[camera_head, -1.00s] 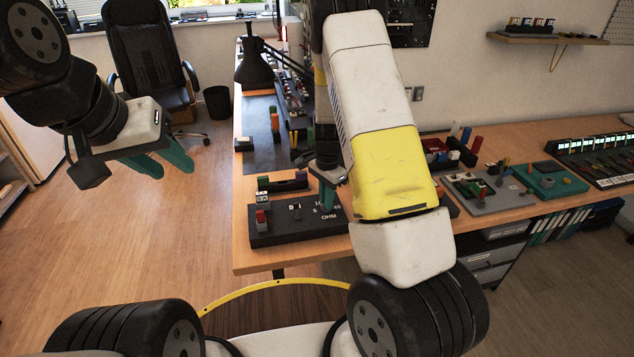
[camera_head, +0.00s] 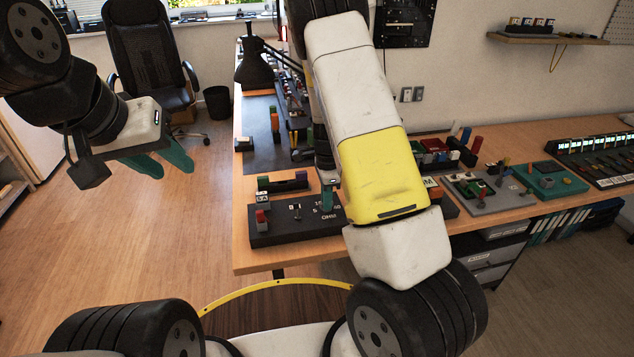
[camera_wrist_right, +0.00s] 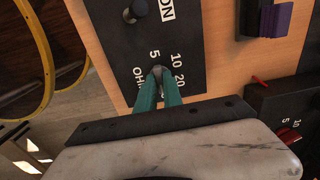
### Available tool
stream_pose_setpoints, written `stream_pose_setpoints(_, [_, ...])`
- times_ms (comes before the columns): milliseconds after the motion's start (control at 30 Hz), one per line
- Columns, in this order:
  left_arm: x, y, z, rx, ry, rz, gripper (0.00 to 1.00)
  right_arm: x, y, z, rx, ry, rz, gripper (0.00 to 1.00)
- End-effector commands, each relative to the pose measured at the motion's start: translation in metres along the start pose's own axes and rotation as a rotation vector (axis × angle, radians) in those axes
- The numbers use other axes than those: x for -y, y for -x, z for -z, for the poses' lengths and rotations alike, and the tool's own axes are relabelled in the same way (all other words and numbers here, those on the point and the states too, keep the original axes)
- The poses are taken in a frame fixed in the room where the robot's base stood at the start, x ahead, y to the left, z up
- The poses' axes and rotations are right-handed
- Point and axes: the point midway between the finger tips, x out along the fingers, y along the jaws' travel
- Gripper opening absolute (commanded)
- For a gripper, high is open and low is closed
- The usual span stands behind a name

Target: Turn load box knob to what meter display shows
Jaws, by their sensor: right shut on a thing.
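The black load box (camera_head: 272,236) lies at the near left corner of the desk, with white OHM lettering and numbers on top. In the right wrist view, the box (camera_wrist_right: 190,48) shows 5, 10 and 20 around a small grey knob (camera_wrist_right: 158,72). My right gripper (camera_wrist_right: 159,80) is shut on that knob, which its teal fingers partly hide. In the head view, my right gripper (camera_head: 327,208) stands on the box, partly behind my arm. My left gripper (camera_head: 175,166) is open and empty above the floor at left. I cannot make out a readable meter display.
A small toggle (camera_head: 297,208) stands on the box left of the knob. A dark block (camera_head: 284,183) lies just behind the box. A black lamp (camera_head: 254,68) stands farther back. More boards, including a teal one (camera_head: 551,180), fill the right side of the desk.

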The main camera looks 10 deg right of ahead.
Motion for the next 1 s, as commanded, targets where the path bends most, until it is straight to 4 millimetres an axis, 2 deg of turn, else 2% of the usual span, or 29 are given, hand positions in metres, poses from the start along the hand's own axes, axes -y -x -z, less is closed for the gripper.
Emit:
stream_pose_setpoints(267, [0.000, 0.000, 0.000, 0.000, 0.000, 0.000, 0.36, 0.002, 0.001, 0.000, 0.000, 0.000, 0.005, 0.00])
stream_pose_setpoints(300, [0.000, 0.000, 0.000, 0.000, 0.000, 0.000, 0.36, 0.002, 0.001, 0.000, 0.000, 0.000, 0.005, 0.15])
stream_pose_setpoints(400, [0.000, 0.000, 0.000, 0.000, 0.000, 0.000, 0.36, 0.001, 0.001, 0.000, 0.000, 0.000, 0.004, 0.33])
stream_pose_setpoints(767, [0.000, 0.000, 0.000, 0.000, 0.000, 0.000, 0.36, 0.001, 0.004, 0.000, 0.000, 0.001, 0.002, 0.33])
stream_pose_setpoints(1000, [0.000, 0.000, 0.000, 0.000, 0.000, 0.000, 0.36, 0.002, 0.041, 0.000, 0.000, 0.002, 0.006, 0.33])
